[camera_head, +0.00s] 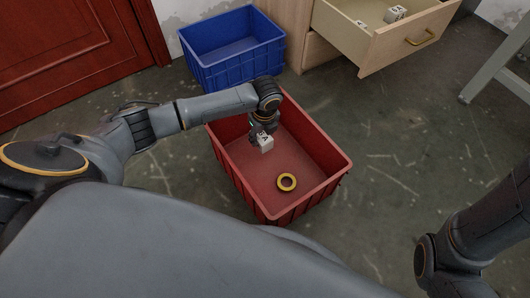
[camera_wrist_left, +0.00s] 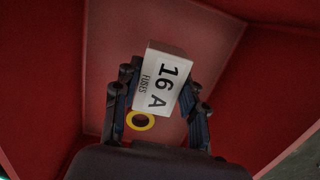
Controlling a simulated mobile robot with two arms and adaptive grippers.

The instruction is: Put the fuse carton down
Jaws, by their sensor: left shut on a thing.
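The fuse carton (camera_head: 266,144) is a small white box. In the left wrist view the carton (camera_wrist_left: 161,80) shows the print "16 A FUSES". My left gripper (camera_head: 262,133) is shut on it, with one finger on each side in the wrist view (camera_wrist_left: 158,100). The gripper holds the carton inside the outline of the red crate (camera_head: 328,183). I cannot tell whether the carton touches the crate floor. My right arm comes in at the lower right of the head view, and its gripper is not in view.
A yellow ring (camera_head: 287,182) lies on the red crate's floor. An empty-looking blue crate (camera_head: 232,68) stands behind. An open drawer (camera_head: 388,48) at the upper right holds small white boxes (camera_head: 395,13). The floor right of the red crate is clear.

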